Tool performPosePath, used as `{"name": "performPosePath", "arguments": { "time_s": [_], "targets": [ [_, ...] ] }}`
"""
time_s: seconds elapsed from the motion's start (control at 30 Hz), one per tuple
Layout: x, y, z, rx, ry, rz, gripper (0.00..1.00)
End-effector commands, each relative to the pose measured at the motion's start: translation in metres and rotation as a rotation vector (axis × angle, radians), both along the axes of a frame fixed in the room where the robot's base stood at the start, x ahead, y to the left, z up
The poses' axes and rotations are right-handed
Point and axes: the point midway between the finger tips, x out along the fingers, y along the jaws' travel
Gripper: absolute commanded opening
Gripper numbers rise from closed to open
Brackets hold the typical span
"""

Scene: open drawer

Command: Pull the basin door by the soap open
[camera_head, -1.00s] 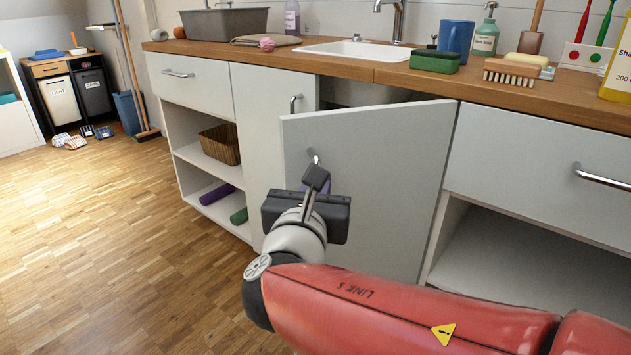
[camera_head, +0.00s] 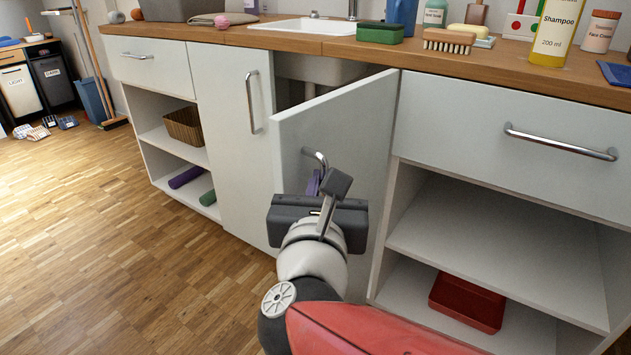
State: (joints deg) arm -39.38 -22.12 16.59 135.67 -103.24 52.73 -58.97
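The white basin door (camera_head: 352,135) below the counter stands partly open, swung out from its right side. Its metal handle (camera_head: 316,157) is near the free left edge. My gripper (camera_head: 322,182) is at the lower part of this handle. My wrist hides most of the fingers, so I cannot tell whether they are shut on the handle or only beside it. The yellow soap (camera_head: 470,30) lies on the counter to the right of the sink (camera_head: 300,29), behind a wooden brush (camera_head: 449,40).
The left basin door (camera_head: 230,130) is shut, with its own handle (camera_head: 253,103). Open shelves (camera_head: 470,235) under a shut drawer (camera_head: 530,140) stand right of the open door; a red box (camera_head: 466,303) sits low there. Wooden floor (camera_head: 110,250) is clear at left.

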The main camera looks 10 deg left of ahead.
Motion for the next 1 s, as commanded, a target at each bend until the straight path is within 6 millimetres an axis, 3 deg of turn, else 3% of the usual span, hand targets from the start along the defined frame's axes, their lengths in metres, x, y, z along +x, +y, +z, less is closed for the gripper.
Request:
{"name": "performPosePath", "arguments": {
  "time_s": [0.27,0.3,0.33,0.63,1.0],
  "targets": [
    [0.001,-0.002,0.000,0.001,0.000,-0.006,0.00],
    [0.001,-0.002,0.000,0.001,0.000,-0.006,0.13],
    [0.001,-0.002,0.000,0.001,0.000,-0.006,0.15],
    [-0.002,-0.001,0.001,0.001,-0.001,-0.002,0.15],
    [-0.057,-0.005,0.002,0.000,-0.003,-0.002,0.15]
  ]
}}
